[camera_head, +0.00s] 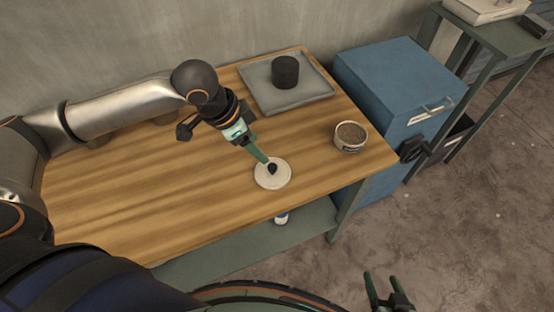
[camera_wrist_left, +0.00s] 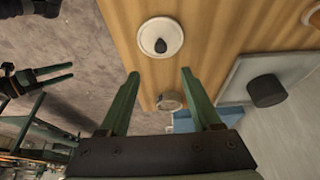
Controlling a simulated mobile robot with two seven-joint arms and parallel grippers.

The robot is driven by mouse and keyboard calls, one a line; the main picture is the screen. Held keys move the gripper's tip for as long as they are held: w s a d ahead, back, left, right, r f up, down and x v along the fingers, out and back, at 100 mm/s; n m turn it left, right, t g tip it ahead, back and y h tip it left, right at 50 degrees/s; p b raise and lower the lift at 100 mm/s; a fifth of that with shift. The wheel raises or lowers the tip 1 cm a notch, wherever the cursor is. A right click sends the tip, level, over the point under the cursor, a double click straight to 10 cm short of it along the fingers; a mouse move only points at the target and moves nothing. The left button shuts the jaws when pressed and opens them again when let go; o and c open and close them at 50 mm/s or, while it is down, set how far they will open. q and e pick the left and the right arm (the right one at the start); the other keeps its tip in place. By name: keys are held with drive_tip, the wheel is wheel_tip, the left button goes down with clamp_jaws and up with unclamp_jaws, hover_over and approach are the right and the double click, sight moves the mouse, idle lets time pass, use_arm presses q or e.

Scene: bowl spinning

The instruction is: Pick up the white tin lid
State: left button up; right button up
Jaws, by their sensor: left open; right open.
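The white tin lid (camera_head: 284,181) lies flat on the wooden table near its front edge, with a dark knob at its centre. In the left wrist view the lid (camera_wrist_left: 150,30) shows whole, beyond the fingertips and apart from them. My left gripper (camera_head: 266,160) is over the lid in the head view, its green fingers pointing down toward the knob. The left wrist view shows these fingers (camera_wrist_left: 160,73) spread apart with nothing between them. My right gripper (camera_head: 385,278) is open and empty, off the table in front at the lower right; it also shows in the left wrist view (camera_wrist_left: 73,70).
An open round tin (camera_head: 350,137) stands on the table to the right of the lid. A grey tray (camera_head: 259,90) with a dark cylinder (camera_head: 285,71) sits at the back. A blue cabinet (camera_head: 390,75) stands beside the table. The table's left part is mostly clear.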

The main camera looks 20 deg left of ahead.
use_arm(q)
hover_over(271, 167)
drive_tip(key=s, duration=0.2)
drive_tip(key=f, duration=0.3)
drive_tip(key=a+f, duration=0.1)
drive_tip(key=f, duration=0.1)
drive_tip(key=shift+w+f, duration=0.15)
drive_tip(key=shift+w, duration=0.1)
drive_tip(key=shift+a+b+x, duration=0.2)
drive_tip(key=shift+x, duration=1.25)
drive_tip(key=shift+a+b+x, duration=0.2)
drive_tip(key=shift+x, duration=1.25)
clamp_jaws()
